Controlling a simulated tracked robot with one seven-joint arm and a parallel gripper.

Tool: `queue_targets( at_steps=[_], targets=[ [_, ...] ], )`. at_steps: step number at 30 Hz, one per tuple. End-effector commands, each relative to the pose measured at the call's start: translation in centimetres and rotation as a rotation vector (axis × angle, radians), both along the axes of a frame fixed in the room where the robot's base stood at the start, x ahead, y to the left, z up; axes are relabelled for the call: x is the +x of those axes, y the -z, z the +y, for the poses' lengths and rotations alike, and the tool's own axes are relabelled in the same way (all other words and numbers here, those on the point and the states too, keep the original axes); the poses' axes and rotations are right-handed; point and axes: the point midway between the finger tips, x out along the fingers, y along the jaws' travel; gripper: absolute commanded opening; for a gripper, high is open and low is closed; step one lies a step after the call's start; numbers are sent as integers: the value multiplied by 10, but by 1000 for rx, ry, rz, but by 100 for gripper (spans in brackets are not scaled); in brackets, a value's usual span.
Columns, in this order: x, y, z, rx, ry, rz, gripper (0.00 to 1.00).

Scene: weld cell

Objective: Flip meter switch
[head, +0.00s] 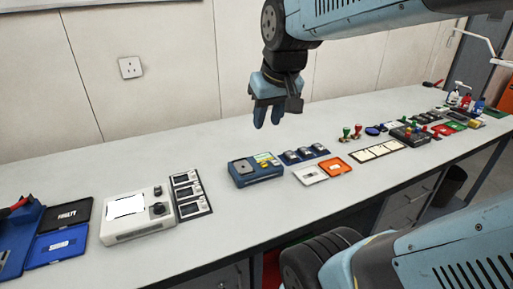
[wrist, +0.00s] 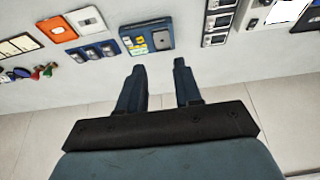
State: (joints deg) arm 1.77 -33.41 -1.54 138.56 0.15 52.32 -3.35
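A blue boxy device (head: 255,169) with a grey panel and coloured keys lies on the bench, right of centre-left; it looks like the meter, but its switch is too small to make out. It also shows in the wrist view (wrist: 147,38). A white device (head: 137,215) with a blank pale panel and a dark knob stands further left. I cannot tell for sure which one is the meter. My gripper (head: 268,122) hangs above the back of the bench, apart from everything. In the wrist view its two fingers (wrist: 160,68) are spread with nothing between them.
A strip of three small screens (head: 190,195) lies beside the white device. Blue switch units (head: 305,154), a white plate (head: 310,174) and an orange tray (head: 336,167) lie right of the blue device. The back of the bench is clear.

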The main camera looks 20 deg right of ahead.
Motion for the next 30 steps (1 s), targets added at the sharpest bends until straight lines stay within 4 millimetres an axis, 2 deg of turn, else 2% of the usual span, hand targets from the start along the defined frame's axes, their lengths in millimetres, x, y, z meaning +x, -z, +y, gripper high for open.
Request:
queue_targets(
  at_steps=[1,11,21,25,30],
  targets=[
    [12,3,-5,0,2,27,34],
    [78,24,-38,-2,3,162,34],
    [140,67,-82,0,2,304,34],
    [158,85,-97,2,2,348,34],
    [172,101,-110,4,-1,384,34]
  ],
)
